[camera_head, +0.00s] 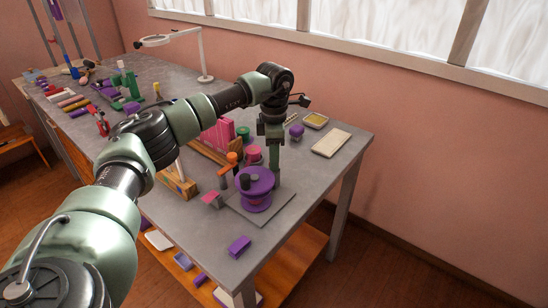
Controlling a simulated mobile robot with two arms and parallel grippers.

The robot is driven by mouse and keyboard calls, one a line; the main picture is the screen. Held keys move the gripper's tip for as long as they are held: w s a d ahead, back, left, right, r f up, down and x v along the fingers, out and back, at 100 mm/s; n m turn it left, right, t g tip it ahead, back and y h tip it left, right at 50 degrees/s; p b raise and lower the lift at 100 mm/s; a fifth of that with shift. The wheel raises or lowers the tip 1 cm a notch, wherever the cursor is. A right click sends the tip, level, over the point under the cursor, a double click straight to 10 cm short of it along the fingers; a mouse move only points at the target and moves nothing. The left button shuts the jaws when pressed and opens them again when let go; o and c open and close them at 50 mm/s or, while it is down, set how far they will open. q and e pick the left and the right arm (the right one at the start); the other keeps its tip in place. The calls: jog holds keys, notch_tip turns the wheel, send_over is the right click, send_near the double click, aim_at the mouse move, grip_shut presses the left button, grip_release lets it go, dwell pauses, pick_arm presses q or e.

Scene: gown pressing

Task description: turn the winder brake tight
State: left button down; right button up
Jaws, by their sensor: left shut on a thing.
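The winder (257,198) is a purple round drum with a dark knob on top. It stands upright on a flat grey plate (266,211) near the front of the table. My left gripper (274,168) points down at the back right edge of the winder. Its fingers are close together, shut on a small part there that I take to be the winder brake. That part is mostly hidden by the fingers, so its setting cannot be seen. My right gripper is not in view.
The grey table (213,228) holds a purple block (239,246) at the front, pink folders (218,136) behind my arm, and a pale board (331,142) and yellow tray (315,120) at the right. A magnifier lamp (203,58) stands at the back. Bare table lies right of the winder.

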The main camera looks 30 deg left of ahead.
pick_arm(q)
jog(key=shift+w+r, duration=0.1)
jog(key=shift+r, duration=0.1)
jog(key=c, duration=1.1)
grip_release()
jog(key=shift+c, duration=0.2)
jog(key=shift+f, duration=0.15)
jog(key=shift+f, duration=0.1)
